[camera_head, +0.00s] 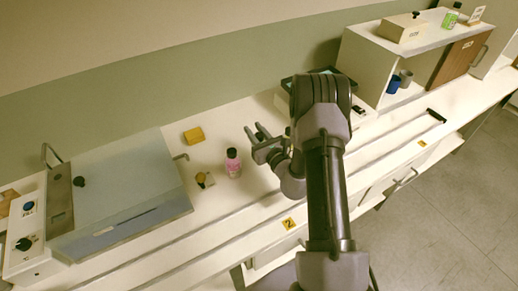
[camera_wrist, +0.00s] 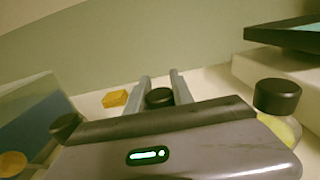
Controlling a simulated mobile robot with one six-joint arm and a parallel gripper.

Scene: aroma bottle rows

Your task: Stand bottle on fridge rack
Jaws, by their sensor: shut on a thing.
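My gripper (camera_head: 257,131) reaches over the counter at the middle of the head view. In the wrist view its two fingers (camera_wrist: 160,85) are closed on a bottle with a black cap (camera_wrist: 159,97). Another black-capped, yellowish bottle (camera_wrist: 285,128) stands at right in the wrist view. I cannot identify the fridge rack with certainty.
A box with a blue-grey lid (camera_head: 120,185) and a knobbed white unit (camera_head: 25,240) stand left. A yellow block (camera_head: 193,135) lies near the wall. A cabinet (camera_head: 367,62) with cups and a brown door stands right. A dark tray (camera_wrist: 290,33) is beyond the yellowish bottle.

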